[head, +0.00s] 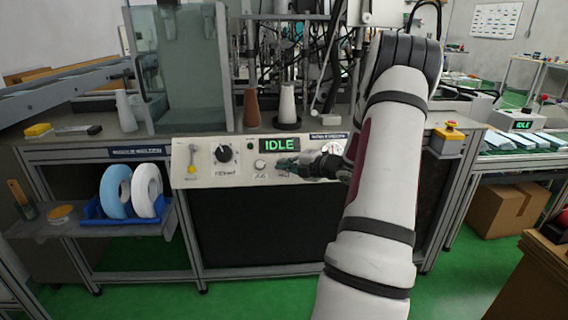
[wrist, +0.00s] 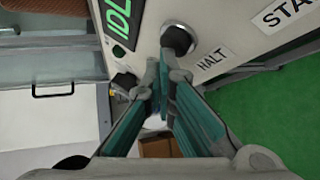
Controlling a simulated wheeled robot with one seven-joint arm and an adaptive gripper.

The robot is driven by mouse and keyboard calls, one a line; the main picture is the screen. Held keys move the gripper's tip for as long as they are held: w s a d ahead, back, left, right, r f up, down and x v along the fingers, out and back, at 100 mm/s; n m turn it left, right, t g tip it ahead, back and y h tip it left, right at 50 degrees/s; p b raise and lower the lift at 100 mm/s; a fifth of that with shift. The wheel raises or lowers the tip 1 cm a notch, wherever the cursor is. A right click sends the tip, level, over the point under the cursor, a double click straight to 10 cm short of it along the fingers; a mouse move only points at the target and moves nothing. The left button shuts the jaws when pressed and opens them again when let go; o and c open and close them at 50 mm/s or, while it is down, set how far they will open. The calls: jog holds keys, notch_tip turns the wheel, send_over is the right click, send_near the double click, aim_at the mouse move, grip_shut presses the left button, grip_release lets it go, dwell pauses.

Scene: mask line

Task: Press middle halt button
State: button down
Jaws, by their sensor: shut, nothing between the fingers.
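The control panel (head: 205,172) is a pale sloped box on the front of the machine, with a green IDLE display (head: 279,145). In the wrist view, a round dark button (wrist: 178,40) with a grey rim sits beside the HALT label (wrist: 212,62). My gripper (head: 283,162) is shut and empty, with its tips close in front of the panel below the display. In the wrist view, the fingertips (wrist: 166,72) are just beside the dark button; I cannot tell whether they touch it.
A light round button (head: 260,165), a black knob (head: 223,153) and a lever (head: 191,160) are left of my gripper. A yellow box with a red button (head: 447,133) stands at right. Blue and white rolls (head: 117,192) sit on a low shelf at left.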

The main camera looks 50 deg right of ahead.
jog(key=shift+s+a+r+p, duration=0.35)
jog(key=shift+p, duration=0.05)
jog(key=shift+r, duration=0.1)
jog(key=s+a+r+p, duration=0.2)
jog(key=a+r+p, duration=0.1)
jog(key=shift+s+p, duration=0.25)
jog(key=shift+p, duration=0.05)
dwell(1.0)
